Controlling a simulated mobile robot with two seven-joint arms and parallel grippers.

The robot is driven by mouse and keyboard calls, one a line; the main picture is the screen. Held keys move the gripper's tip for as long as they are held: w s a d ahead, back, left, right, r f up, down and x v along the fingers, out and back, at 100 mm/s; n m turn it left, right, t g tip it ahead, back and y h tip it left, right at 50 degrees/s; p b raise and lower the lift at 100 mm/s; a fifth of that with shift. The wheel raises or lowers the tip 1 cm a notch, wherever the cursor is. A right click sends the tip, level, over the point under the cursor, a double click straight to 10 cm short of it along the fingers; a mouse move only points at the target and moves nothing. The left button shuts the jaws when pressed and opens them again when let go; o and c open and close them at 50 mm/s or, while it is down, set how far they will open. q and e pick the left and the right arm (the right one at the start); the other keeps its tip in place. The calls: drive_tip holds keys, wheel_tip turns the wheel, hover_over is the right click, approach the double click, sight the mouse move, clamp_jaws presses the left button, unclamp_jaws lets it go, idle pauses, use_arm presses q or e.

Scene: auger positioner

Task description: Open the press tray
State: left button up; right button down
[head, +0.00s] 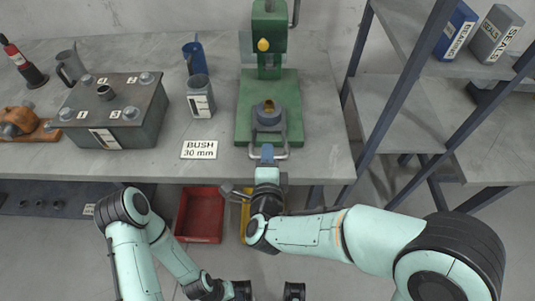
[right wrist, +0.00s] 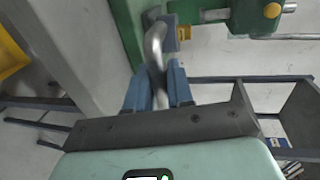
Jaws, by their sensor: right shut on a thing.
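The green press (head: 270,90) stands at the back of the grey bench, with a yellow knob on its front. A grey tray (head: 268,126) sits low on the press base and carries a round part with a brass-coloured centre. A bent metal handle (head: 283,153) reaches forward from it to the bench edge; it also shows in the right wrist view (right wrist: 155,45). My right gripper (head: 267,153) is at the handle, its blue fingers (right wrist: 158,88) shut on the bar. How far out the tray stands is hard to tell.
A grey box with bolts (head: 148,115), a labelled mug (head: 200,97) and a "BUSH 30 mm" sign (head: 199,149) stand left of the press. A red bin (head: 200,215) is below the bench. A shelf rack (head: 395,105) stands at right. Free floor lies before the bench.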

drive_tip(key=shift+s+a, duration=0.1)
drive_tip(key=shift+s, duration=0.05)
use_arm(q)
drive_tip(key=shift+w, duration=0.15)
use_arm(e)
drive_tip(key=c, duration=1.1)
unclamp_jaws()
drive_tip(key=shift+w, duration=0.2)
drive_tip(key=shift+c, duration=0.2)
use_arm(q)
drive_tip(key=shift+w+f+t+b, duration=0.15)
drive_tip(key=shift+w+f+b, duration=0.05)
drive_tip(key=shift+f+b, duration=0.35)
drive_tip(key=shift+w+f+t+b, duration=0.2)
drive_tip(key=shift+f+b, duration=0.25)
drive_tip(key=shift+b, duration=0.2)
use_arm(e)
drive_tip(key=v, duration=1.3)
drive_tip(key=shift+s, duration=0.2)
